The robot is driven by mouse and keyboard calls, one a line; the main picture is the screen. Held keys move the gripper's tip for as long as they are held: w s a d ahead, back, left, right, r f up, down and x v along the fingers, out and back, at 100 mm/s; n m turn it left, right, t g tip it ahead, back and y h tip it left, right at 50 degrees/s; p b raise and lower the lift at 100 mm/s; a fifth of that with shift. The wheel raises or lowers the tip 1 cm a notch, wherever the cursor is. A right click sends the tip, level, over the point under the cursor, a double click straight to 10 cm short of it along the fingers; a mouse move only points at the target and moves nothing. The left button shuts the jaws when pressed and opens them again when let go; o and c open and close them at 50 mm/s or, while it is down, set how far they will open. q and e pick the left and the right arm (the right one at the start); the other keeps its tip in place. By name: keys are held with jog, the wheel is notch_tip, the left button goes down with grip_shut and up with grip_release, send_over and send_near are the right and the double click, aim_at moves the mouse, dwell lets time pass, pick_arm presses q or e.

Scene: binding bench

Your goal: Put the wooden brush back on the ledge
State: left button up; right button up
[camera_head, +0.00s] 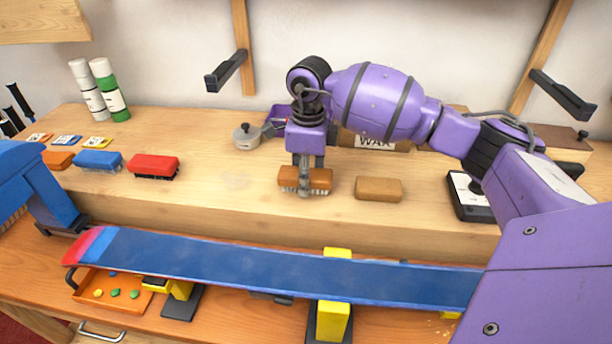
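The wooden brush (319,180), brown with pale bristles pointing down, is upright at the front part of the raised wooden ledge (230,190). My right gripper (304,178) points straight down on it, with one finger across the brush's near side and the other largely hidden behind it. It looks shut on the brush. Whether the bristles touch the ledge is hard to tell. My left gripper (66,228) is low at the left edge, beside the ski's red tip, and its fingers are not clear.
A tan block (379,189) lies close to the brush's right. Red (154,166), blue (97,160) and orange (57,160) brushes stand at left. A small metal pot (246,137) and a wax box (375,142) are behind. The blue ski (250,268) runs along the front.

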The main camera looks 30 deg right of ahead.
jog(key=shift+f, duration=0.1)
jog(key=o, duration=1.1)
notch_tip(320, 180, up, 12)
jog(key=shift+s+d+r, duration=0.15)
jog(key=shift+r, duration=0.05)
